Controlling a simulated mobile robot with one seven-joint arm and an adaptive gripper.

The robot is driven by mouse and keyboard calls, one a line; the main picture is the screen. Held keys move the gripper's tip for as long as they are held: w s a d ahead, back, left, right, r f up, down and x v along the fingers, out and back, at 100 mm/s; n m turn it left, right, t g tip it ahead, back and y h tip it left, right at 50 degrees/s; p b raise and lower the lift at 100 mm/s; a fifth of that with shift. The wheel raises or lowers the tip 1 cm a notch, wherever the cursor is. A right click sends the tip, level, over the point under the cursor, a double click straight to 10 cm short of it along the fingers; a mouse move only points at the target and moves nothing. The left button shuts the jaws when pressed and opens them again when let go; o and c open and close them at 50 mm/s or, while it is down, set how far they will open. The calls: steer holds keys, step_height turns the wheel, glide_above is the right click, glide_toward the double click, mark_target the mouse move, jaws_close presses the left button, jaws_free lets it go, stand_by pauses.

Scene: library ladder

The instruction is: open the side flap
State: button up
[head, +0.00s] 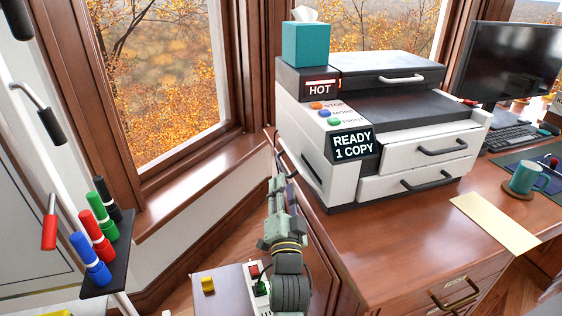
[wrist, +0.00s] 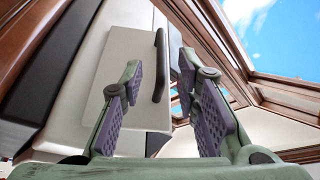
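The printer (head: 330,130) stands on the wooden desk, with its side facing left toward the window. In the wrist view, the side flap (wrist: 125,55) is a pale flat panel on the printer's side with a dark bar handle (wrist: 160,65) near its right edge. I cannot tell for sure whether the flap lies flush. My gripper (wrist: 160,75) is open, its fingers on either side of the handle in the picture; I see no contact. In the head view my gripper (head: 280,182) is beside the printer's left side, and the flap is mostly hidden.
A teal tissue box (head: 306,44) stands on the printer. A window sill (head: 205,165) runs left of my arm. A low cabinet (head: 228,285) with a yellow block (head: 208,284) is below. A rack with colored markers (head: 105,275) is at left.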

mark_target(282, 166)
steer(key=p+x, duration=0.1)
steer(key=x, duration=0.5)
steer(key=shift+w+a+r, duration=0.1)
steer(key=shift+w+r, duration=0.05)
steer(key=shift+w, duration=0.2)
steer(key=shift+c, duration=0.6)
jaws_close()
